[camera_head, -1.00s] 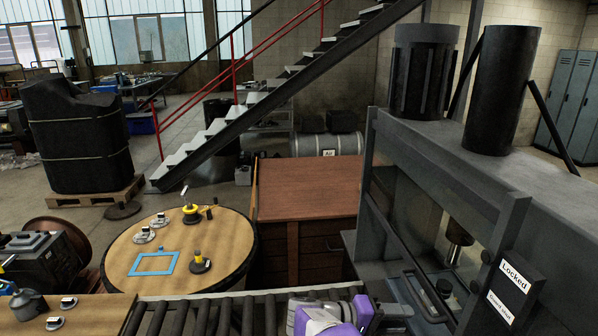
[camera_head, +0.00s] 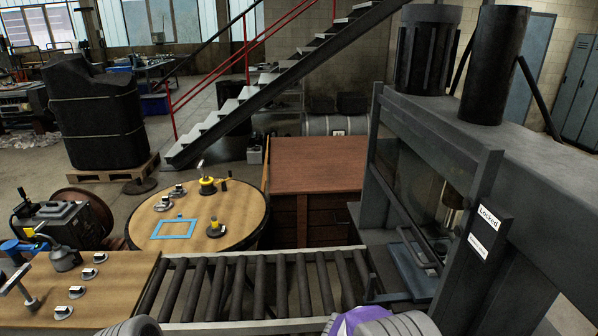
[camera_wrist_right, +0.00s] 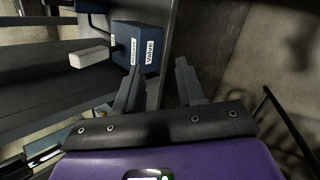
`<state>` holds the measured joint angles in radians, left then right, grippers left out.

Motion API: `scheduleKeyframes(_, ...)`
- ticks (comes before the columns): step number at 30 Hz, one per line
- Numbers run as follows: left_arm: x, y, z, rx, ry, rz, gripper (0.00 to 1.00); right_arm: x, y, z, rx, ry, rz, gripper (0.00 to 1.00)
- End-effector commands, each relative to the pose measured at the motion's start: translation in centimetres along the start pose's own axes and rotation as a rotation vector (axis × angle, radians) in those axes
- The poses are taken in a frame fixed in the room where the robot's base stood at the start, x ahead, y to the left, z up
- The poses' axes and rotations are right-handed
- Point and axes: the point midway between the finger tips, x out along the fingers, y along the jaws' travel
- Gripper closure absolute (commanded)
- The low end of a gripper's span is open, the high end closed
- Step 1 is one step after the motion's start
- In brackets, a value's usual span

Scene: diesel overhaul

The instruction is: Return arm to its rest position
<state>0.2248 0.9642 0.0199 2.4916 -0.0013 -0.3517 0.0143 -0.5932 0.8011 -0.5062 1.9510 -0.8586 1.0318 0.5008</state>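My right gripper (camera_wrist_right: 158,85) shows in the right wrist view. Its two dark fingers stand apart with nothing between them. Beyond its left finger is a blue box (camera_wrist_right: 138,45) with white labels; I cannot tell whether they touch. In the head view only purple and pale parts of my right arm (camera_head: 365,322) show at the bottom edge, and its gripper is out of that view. A grey rounded part (camera_head: 135,327), probably of my left arm, shows at the bottom left. My left gripper is not in view.
A grey press (camera_head: 480,140) with a sign reading "Locked" (camera_head: 485,230) stands at the right. A roller conveyor (camera_head: 250,285) runs along the front. A wooden bench (camera_head: 110,305) is at the left. A round table (camera_head: 235,228) and brown cabinet (camera_head: 315,160) stand behind.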

Motion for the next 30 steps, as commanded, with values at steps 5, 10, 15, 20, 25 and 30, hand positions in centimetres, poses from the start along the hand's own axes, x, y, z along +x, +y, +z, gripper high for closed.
scheduleKeyframes(5,0.6,-0.2,-0.1,0.000,0.001,0.000,0.66,6.2,-12.2,2.1,-0.054,0.005,-0.448,0.61)
scheduleKeyframes(10,1.1,-0.4,-0.1,0.000,0.001,0.000,0.66,7.2,-21.5,3.9,0.057,0.064,-0.826,0.61)
scheduleKeyframes(15,1.4,-0.5,-0.1,0.000,0.001,0.000,0.66,6.6,-26.3,4.4,0.276,0.136,-1.054,0.61)
scheduleKeyframes(20,1.7,-0.6,-0.1,0.000,0.001,0.000,0.66,6.6,-27.5,4.6,0.447,0.178,-1.121,0.61)
scheduleKeyframes(25,1.7,-0.6,-0.1,0.000,0.001,0.000,0.66,6.7,-27.6,4.6,0.522,0.198,-1.129,0.61)
scheduleKeyframes(30,1.7,-0.6,-0.1,0.000,0.001,0.000,0.66,6.7,-27.6,4.6,0.526,0.200,-1.128,0.61)
